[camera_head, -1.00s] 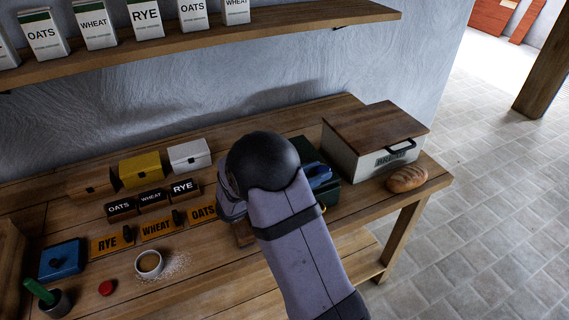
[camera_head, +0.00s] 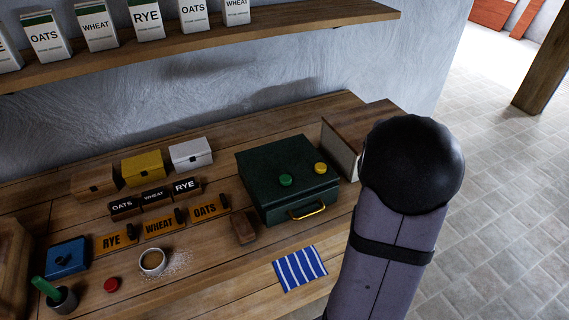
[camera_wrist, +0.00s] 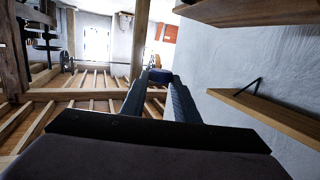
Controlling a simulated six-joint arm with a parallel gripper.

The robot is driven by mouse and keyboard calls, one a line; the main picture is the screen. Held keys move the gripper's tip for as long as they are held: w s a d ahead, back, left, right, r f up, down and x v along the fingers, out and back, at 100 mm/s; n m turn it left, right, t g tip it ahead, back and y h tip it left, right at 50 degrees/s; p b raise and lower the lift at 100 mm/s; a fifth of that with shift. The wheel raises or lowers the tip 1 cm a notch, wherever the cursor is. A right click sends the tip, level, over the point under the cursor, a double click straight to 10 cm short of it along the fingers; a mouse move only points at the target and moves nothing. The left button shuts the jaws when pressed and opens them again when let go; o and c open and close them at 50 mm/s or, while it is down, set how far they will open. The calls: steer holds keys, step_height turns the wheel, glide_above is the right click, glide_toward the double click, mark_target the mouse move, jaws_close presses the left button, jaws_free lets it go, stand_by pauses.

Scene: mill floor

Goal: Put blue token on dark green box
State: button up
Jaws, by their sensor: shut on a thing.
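The dark green box (camera_head: 270,165) with a yellow handle stands on the workbench in the head view. A green token (camera_head: 285,180) and a yellow token (camera_head: 320,168) lie on its lid. My gripper (camera_wrist: 158,84) shows in the wrist view, its two fingers closed on a small dark blue thing (camera_wrist: 160,75) at the tips, which looks like the blue token. In the head view my arm's dark round joint, right of the green box, hides the gripper and what it holds.
A wooden-lidded bread box (camera_head: 343,152) stands right of the green box, mostly hidden by my arm. A striped blue cloth (camera_head: 299,268), a brown block (camera_head: 243,227) and a blue box (camera_head: 66,258) lie on the bench. A shelf (camera_head: 230,38) runs above.

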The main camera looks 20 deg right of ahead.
steer(key=w+a+f+n+t+y, duration=0.3)
steer(key=w+a+n+t+y, duration=0.35)
steer(key=w+a, duration=0.3)
steer(key=n+t+y, duration=0.3)
steer(key=n+y, duration=0.4)
steer(key=y, duration=0.1)
glide_above(308, 182)
step_height(308, 182, down, 6)
steer(key=shift+m, duration=0.25)
steer(key=shift+f+p, duration=0.65)
steer(key=shift+f, duration=4.3)
steer(key=shift+f, duration=0.2)
steer(key=o, duration=0.6)
steer(key=shift+o, duration=0.6)
steer(key=shift+r, duration=0.15)
